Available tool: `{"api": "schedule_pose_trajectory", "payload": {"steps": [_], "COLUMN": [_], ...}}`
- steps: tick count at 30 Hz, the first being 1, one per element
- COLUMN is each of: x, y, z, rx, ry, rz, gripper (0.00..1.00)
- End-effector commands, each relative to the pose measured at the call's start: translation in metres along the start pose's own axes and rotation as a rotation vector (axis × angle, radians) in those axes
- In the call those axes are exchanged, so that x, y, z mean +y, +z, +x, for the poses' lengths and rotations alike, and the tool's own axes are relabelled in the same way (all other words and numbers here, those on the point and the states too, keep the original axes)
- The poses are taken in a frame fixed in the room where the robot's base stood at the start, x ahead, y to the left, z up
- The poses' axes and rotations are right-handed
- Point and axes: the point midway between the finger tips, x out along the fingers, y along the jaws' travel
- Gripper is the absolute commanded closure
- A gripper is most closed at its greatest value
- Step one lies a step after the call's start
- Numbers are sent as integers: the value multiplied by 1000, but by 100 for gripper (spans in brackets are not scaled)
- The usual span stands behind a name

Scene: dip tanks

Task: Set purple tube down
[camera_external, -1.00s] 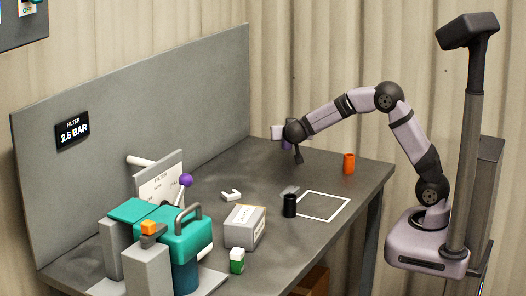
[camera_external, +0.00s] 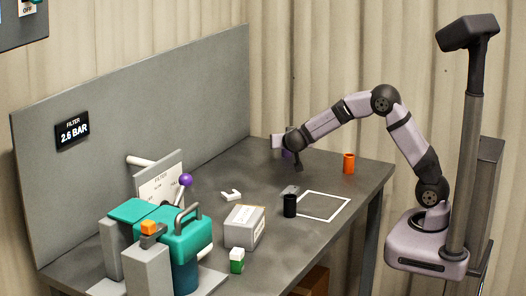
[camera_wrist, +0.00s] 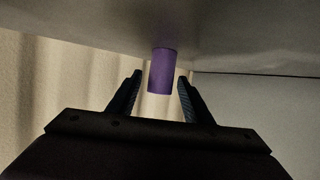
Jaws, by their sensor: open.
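The purple tube (camera_wrist: 162,71) is in the wrist view, between and just beyond the fingertips of my gripper (camera_wrist: 158,84). The gripper is open, with a gap visible on each side of the tube. The tube's far end appears to meet the grey table surface, which fills the top of that view. In the external view my gripper (camera_external: 296,158) is low over the back right of the table, and only a bit of the purple tube (camera_external: 287,152) shows behind it.
An orange tube (camera_external: 348,163) stands to the right. A black cylinder (camera_external: 290,205) stands by the white outlined square (camera_external: 338,216). A white hook-shaped piece (camera_external: 231,195), a grey box (camera_external: 244,227), a green-and-white block (camera_external: 237,261) and teal machinery (camera_external: 172,240) lie further left.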

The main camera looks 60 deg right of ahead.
Motion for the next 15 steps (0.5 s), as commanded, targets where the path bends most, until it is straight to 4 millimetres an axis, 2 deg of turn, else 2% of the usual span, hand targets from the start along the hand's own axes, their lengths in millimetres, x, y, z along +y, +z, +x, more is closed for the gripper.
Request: {"api": "schedule_pose_trajectory", "payload": {"steps": [4,8,15], "x": [0,-1,-2], "y": [-3,-4,-4], "z": [-1,-12,-52], "rx": [1,0,2], "ry": [0,-2,-5], "rz": [2,1,0], "gripper": [54,54,54]}}
